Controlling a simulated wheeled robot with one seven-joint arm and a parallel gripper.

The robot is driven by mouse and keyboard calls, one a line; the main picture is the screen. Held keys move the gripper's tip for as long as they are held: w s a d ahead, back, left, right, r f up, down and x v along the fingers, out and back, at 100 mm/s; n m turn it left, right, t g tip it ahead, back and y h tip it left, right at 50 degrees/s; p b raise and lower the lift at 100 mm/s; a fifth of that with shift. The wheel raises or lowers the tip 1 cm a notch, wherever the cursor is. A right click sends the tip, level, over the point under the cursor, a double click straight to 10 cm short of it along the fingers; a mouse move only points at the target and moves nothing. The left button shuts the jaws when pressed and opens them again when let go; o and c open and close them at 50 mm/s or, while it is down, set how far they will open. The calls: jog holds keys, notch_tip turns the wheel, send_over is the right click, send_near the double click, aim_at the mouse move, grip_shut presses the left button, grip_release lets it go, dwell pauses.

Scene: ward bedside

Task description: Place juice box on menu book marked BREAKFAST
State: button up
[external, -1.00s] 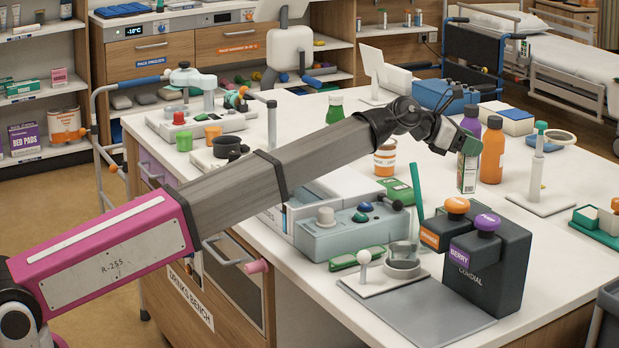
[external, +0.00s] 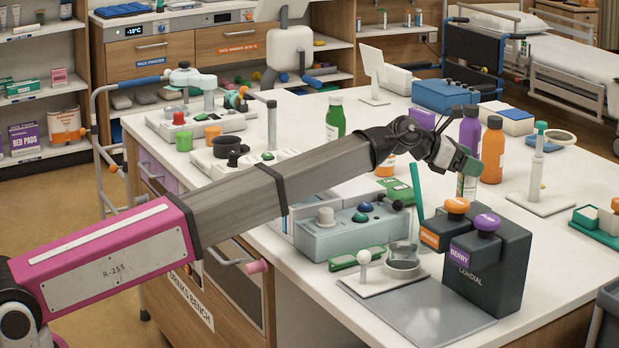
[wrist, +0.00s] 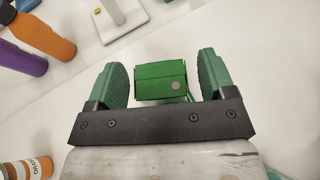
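The juice box, a green and white carton (external: 467,186), stands upright on the white bench, its upper part hidden by my gripper (external: 468,163). In the wrist view, its green top (wrist: 158,82) with a small grey dot lies between the two green fingers of my open gripper (wrist: 162,80). Gaps show on both sides, wider on the left, so the fingers are not closed on it.
Purple (external: 469,130) and orange (external: 492,150) bottles stand close behind the juice box. A white stand with a green-topped post (external: 540,200) is to its right. Dark cordial dispensers (external: 487,265) stand in front. Bare bench lies between the stand and the dispensers.

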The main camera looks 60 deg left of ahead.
jog(key=shift+r, duration=0.15)
jog(key=v, duration=1.2)
